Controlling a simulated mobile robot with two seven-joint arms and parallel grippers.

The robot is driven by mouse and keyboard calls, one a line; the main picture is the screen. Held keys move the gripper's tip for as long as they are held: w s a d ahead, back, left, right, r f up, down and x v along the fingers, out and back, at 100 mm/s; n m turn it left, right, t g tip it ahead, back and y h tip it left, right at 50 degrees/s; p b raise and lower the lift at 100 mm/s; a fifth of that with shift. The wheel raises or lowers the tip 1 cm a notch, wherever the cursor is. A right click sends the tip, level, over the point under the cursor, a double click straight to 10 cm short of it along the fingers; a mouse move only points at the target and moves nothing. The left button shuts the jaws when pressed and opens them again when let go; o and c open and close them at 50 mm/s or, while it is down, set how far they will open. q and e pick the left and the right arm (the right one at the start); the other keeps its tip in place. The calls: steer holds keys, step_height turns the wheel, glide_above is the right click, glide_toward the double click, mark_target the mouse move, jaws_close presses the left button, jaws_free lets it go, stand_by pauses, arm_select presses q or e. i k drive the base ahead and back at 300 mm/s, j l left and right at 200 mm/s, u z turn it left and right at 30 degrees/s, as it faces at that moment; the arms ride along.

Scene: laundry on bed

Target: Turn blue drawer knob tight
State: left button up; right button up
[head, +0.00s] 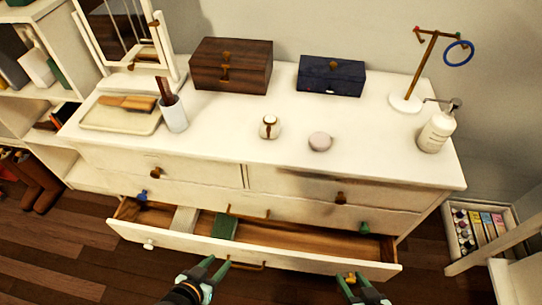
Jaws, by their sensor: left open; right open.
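The blue drawer knob (142,195) is small and sits at the left end of the white dresser's middle drawer front, just above the pulled-out bottom drawer. Whether it is loose cannot be told. My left gripper (216,265) is open and empty in front of the bottom drawer, below and to the right of the blue knob and well apart from it. My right gripper (352,281) is open at the bottom right, far from the blue knob. Its fingertips appear on either side of a brass knob (351,277) on the bottom drawer; contact cannot be told.
The bottom drawer (190,242) stands open, with a green item (225,225) inside. A white knob (149,244) and a green knob (364,227) also show. The dresser top (230,140) holds boxes, a mirror and a soap bottle (437,128). Wooden floor (60,245) is free at left.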

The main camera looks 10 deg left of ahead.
mark_target(141, 196)
steer(key=u, duration=1.55)
steer(key=z, duration=0.5)
steer(key=i+j+z, duration=0.15)
steer(key=j+z, duration=0.25)
steer(key=i+j+z, duration=0.1)
steer(key=j+z, duration=0.6)
steer(key=j, duration=0.6)
steer(key=j+z, duration=0.15)
steer(key=j, duration=1.75)
